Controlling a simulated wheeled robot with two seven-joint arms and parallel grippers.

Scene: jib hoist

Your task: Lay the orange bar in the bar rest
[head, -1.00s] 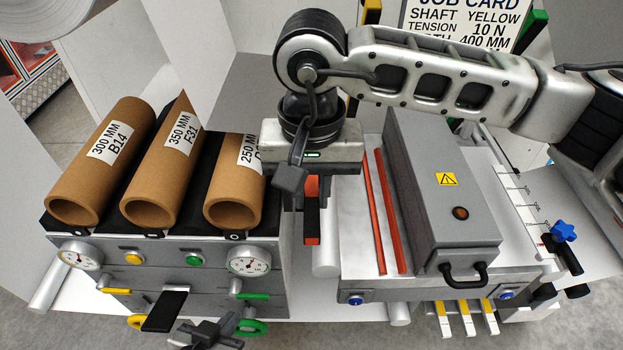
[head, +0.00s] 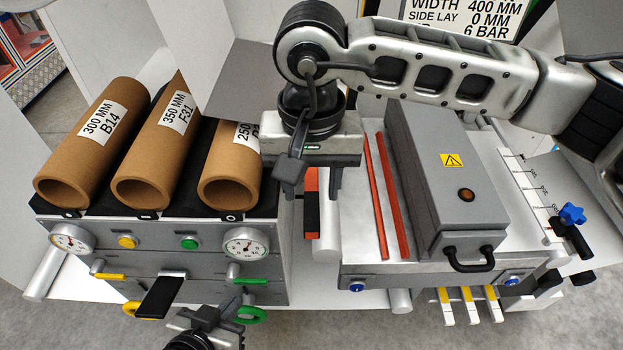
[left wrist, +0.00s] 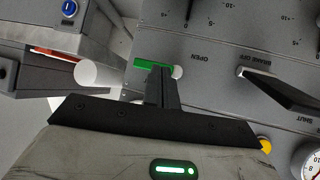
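Two long thin orange-red strips (head: 377,205) lie side by side on the table top; I cannot tell which part is the bar rest. My right gripper (head: 314,188) hangs directly above the orange-and-black piece. Its fingers partly overlap that piece, and whether they grip it is unclear. My left gripper (head: 222,318) is low in front of the left cabinet. In the left wrist view its fingers (left wrist: 161,88) look together and empty.
Several brown cardboard tubes (head: 92,145) lie on the left cabinet, which has gauges, buttons and levers. A grey box with a warning label (head: 450,205) stands on the machine table.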

